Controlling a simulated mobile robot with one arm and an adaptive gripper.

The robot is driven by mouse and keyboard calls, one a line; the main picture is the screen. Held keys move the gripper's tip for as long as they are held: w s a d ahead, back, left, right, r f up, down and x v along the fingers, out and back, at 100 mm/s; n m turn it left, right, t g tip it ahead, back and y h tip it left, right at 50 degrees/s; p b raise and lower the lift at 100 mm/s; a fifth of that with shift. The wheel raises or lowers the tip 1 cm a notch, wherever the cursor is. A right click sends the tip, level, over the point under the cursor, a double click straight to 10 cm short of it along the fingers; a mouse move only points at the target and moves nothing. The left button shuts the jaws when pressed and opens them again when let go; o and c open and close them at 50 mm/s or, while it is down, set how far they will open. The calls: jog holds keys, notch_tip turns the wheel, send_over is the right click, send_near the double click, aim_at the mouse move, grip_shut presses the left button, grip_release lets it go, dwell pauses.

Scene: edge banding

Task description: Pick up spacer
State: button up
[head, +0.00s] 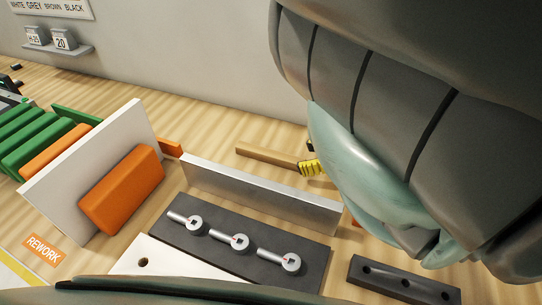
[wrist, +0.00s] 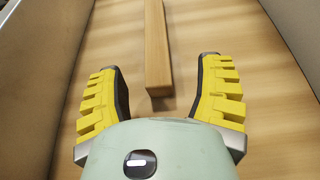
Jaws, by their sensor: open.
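A plain wooden bar, which looks like the spacer, lies on the wood-grain worktop in the head view (head: 265,154). In the wrist view the bar (wrist: 155,35) runs away from me, with its near end between my fingers. My gripper (wrist: 157,75) is open, with one yellow ridged finger on each side of the bar and a gap on both sides. In the head view only part of my gripper (head: 311,168) shows, at the bar's right end. My arm hides the rest there. I cannot tell how high the fingertips are above the worktop.
A long grey metal strip (head: 255,190) stands on edge in front of the bar. A dark plate with several metal clamps (head: 238,242) lies nearer. A white upright panel (head: 75,185) with an orange block (head: 122,190) stands left. The wall (head: 200,70) rises behind.

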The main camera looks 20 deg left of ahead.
aim_at(289, 158)
jog(key=shift+s+b+x, duration=0.1)
jog(key=shift+b+x, duration=0.05)
jog(key=shift+x, duration=1.4)
jog(key=shift+s+b+x, duration=0.15)
jog(key=shift+x, duration=1.4)
jog(key=shift+c, duration=0.3)
grip_shut()
